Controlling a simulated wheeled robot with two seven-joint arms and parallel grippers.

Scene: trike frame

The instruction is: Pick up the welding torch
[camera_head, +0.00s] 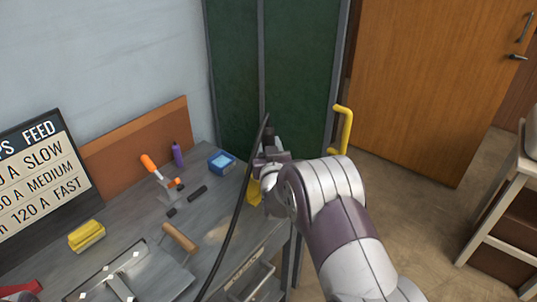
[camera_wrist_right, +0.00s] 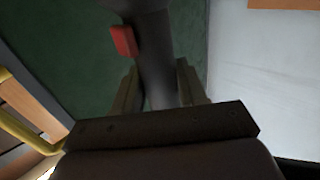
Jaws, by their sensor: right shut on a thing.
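The welding torch shows best in the right wrist view as a dark grey handle (camera_wrist_right: 156,45) with a red trigger (camera_wrist_right: 124,41) on its side. My right gripper (camera_wrist_right: 158,88) is shut around this handle, one finger on each side. In the head view the right gripper (camera_head: 271,157) is over the right end of the workbench, and my arm hides much of the torch. A black cable (camera_head: 236,212) runs from near the gripper down across the bench front. My left gripper is not in view.
The grey workbench (camera_head: 212,212) holds an orange-handled clamp (camera_head: 161,175), a purple bottle (camera_head: 178,154), a blue box (camera_head: 222,163), a yellow block (camera_head: 87,236) and a wooden-handled tool (camera_head: 180,238). A yellow bar (camera_head: 345,130) stands behind my arm.

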